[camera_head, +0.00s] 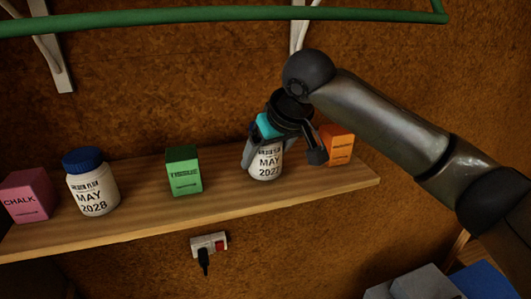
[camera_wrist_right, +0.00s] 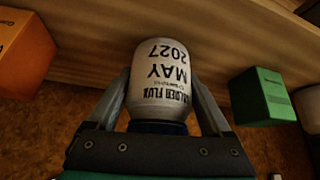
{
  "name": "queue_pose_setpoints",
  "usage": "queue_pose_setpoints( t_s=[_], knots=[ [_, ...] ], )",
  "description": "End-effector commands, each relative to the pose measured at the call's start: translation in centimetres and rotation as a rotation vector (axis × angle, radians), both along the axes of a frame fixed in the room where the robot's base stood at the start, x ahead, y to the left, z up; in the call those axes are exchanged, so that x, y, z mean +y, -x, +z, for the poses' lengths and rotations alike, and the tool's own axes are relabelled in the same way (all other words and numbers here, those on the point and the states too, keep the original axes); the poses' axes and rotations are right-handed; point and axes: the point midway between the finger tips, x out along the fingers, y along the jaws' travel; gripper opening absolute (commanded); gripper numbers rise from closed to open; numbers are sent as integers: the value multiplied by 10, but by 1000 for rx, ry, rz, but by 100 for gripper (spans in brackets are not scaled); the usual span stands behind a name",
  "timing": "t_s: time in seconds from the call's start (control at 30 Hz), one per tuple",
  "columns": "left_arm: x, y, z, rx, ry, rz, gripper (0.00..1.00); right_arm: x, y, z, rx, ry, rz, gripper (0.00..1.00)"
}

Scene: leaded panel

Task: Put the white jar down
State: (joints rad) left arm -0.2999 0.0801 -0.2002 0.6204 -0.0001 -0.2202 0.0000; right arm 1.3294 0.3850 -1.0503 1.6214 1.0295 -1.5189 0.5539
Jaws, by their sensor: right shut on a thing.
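A white jar (camera_head: 265,163) labelled solder flux, MAY 2027, is at the right part of the wooden shelf (camera_head: 130,222). My right gripper (camera_head: 268,150) is shut on this jar, with one finger on each side of it. The jar also shows large in the right wrist view (camera_wrist_right: 160,82), between both fingers. Its base looks at or just above the shelf; I cannot tell whether it touches. A second white jar (camera_head: 97,194) with a blue lid, labelled MAY 2028, stands at the left of the shelf. My left gripper is not in view.
A green tissue box (camera_head: 184,170) stands left of the held jar, and an orange box (camera_head: 340,146) stands close on its right. A pink chalk box (camera_head: 27,197) is at the far left. A green bar (camera_head: 220,14) crosses above. A socket with a black plug (camera_head: 208,245) is below the shelf.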

Motion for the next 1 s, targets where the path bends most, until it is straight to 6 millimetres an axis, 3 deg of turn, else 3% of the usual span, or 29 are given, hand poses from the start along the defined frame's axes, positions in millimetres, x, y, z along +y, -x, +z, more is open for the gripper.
queue_pose_setpoints(
  t_s=[0.13, 0.17, 0.27, 0.67, 0.8, 1.0],
  knots=[
    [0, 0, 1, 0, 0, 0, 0, 0, 0, -1, -1, -2, 1, 4],
    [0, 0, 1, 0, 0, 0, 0, 0, 0, -2, 1, 0, 1, 86],
    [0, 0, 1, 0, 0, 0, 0, 0, 0, -2, 1, 0, -1, 97],
    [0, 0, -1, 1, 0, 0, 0, -2, 2, 6, -2, -2, -1, 100],
    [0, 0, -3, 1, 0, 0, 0, -8, 14, 27, -5, -3, -1, 100],
    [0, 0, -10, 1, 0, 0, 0, -23, 40, 24, -2, 1, 0, 100]
  ],
)
